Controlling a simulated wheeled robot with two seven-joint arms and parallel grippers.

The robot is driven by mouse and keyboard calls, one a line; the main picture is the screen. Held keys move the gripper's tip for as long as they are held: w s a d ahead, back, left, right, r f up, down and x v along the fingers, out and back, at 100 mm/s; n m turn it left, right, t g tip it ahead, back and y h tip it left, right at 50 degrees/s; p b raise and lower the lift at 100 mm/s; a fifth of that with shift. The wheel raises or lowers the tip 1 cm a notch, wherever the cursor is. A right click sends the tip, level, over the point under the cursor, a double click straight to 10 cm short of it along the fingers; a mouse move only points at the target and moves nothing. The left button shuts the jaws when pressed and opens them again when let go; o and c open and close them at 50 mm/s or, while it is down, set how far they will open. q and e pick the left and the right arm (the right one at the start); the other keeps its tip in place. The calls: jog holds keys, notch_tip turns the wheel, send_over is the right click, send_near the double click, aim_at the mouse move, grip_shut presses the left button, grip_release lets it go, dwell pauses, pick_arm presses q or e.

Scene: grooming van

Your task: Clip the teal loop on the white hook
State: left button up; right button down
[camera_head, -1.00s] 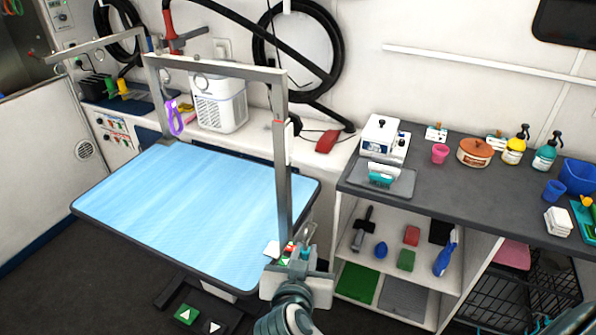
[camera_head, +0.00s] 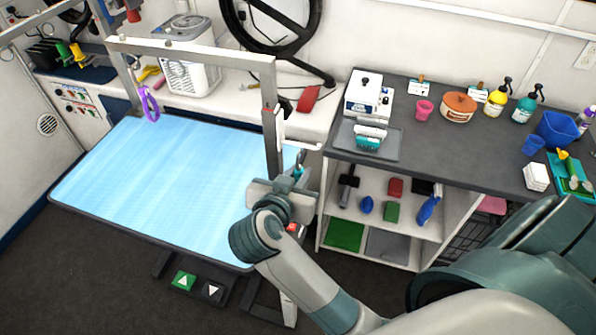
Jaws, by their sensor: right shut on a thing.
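My right gripper (camera_head: 296,180) is at the near right corner of the blue grooming table, beside the upright post. It is shut on the teal loop (camera_head: 299,166), of which only a small part shows above the fingers; my wrist hides the rest. The white hook (camera_head: 300,143) sticks out to the right from a white plate on the post (camera_head: 271,140). The loop appears just below the hook in the picture; I cannot tell whether they touch. My left gripper is not in view.
A purple loop (camera_head: 150,104) hangs from the frame's left side. The blue table (camera_head: 160,180) is bare. A grey counter (camera_head: 450,150) on the right carries jars, bottles and a tray (camera_head: 390,143), above shelves with brushes. A red object (camera_head: 309,98) lies behind the post.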

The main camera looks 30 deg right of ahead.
jog(key=shift+w+d+f, duration=0.1)
jog(key=shift+w, duration=0.15)
jog(key=shift+w+d+b, duration=0.15)
jog(key=shift+d+b, duration=0.05)
jog(key=shift+b, duration=0.3)
jog(key=shift+w+d+b, duration=0.25)
jog(key=shift+d+b, duration=0.1)
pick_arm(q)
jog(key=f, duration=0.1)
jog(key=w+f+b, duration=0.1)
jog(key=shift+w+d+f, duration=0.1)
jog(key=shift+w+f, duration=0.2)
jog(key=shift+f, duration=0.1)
pick_arm(e)
jog(key=x, duration=0.3)
jog(key=c, duration=1.6)
grip_release()
